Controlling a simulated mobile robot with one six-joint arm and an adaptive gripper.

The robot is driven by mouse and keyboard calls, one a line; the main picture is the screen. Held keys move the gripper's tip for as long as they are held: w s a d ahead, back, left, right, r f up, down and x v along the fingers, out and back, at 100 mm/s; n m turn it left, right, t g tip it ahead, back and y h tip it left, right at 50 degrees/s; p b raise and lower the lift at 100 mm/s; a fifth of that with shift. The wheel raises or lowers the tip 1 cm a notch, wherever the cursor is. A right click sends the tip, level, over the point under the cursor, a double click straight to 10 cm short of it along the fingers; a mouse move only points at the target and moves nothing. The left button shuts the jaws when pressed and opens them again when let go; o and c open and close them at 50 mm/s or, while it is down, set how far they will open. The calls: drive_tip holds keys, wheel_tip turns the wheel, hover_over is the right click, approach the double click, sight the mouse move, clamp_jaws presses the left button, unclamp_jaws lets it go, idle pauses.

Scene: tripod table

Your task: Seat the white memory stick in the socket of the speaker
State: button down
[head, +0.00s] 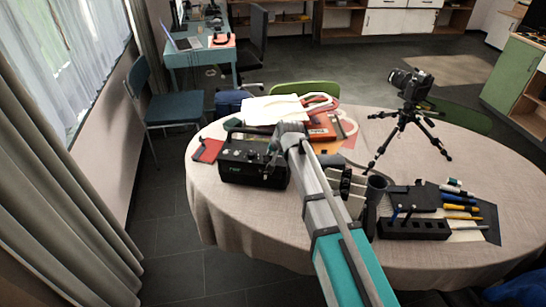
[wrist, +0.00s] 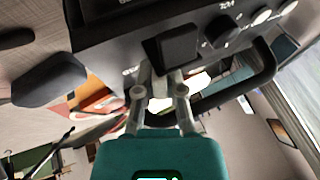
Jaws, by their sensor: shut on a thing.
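The black speaker (head: 238,170) stands on the left part of the round table, partly behind my arm. Its front with knobs and a dark square part fills the top of the wrist view (wrist: 118,48), seen tilted. My gripper (head: 271,154) is at the speaker, beside its right part in the head view. In the wrist view the two fingertips (wrist: 160,74) are close together at the edge of the speaker's front, just below the dark square. They are shut on the white memory stick, which I cannot clearly make out. The socket cannot be told apart, nor whether the stick is in it.
A camera on a tripod (head: 408,125) stands at the right. A black holder (head: 413,230) and several pens lie near the front right. The table's front left is clear.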

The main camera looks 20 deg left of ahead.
drive_tip(key=c, duration=0.7)
unclamp_jaws()
drive_tip(key=shift+c, duration=0.2)
drive_tip(key=shift+f, duration=0.1)
drive_tip(key=shift+f, duration=0.15)
drive_tip(key=p+v, duration=0.4)
drive_tip(key=v, duration=0.1)
drive_tip(key=shift+w+r+p, duration=0.2)
drive_tip(key=shift+r+p, duration=0.1)
drive_tip(key=shift+r, duration=0.1)
drive_tip(key=p+v, duration=0.7)
drive_tip(key=v, duration=0.1)
drive_tip(key=shift+r, duration=0.2)
drive_tip(key=shift+d, duration=0.1)
